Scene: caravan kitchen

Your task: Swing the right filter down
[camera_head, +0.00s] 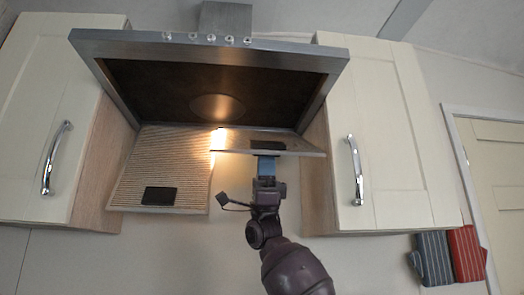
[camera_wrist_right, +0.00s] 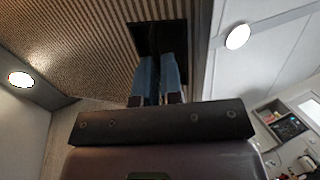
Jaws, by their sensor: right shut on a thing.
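The right filter (camera_head: 295,149) is a flat panel under the range hood, seen almost edge-on in the head view. In the right wrist view its ribbed face (camera_wrist_right: 90,35) fills the upper left, with a dark handle (camera_wrist_right: 173,33) on it. My right gripper (camera_head: 266,160) reaches up from below to this handle. Its blue fingers (camera_wrist_right: 158,65) are shut on the handle and hide part of it. The left filter (camera_head: 158,165) hangs down at a slant, its ribbed face and dark handle (camera_head: 159,196) showing. My left gripper is not in view.
The metal hood (camera_head: 210,48) has a lit lamp near the filters. Cream cupboards with chrome handles flank it, left (camera_head: 35,110) and right (camera_head: 375,130), close to the filters' sides. The wall below the hood is clear.

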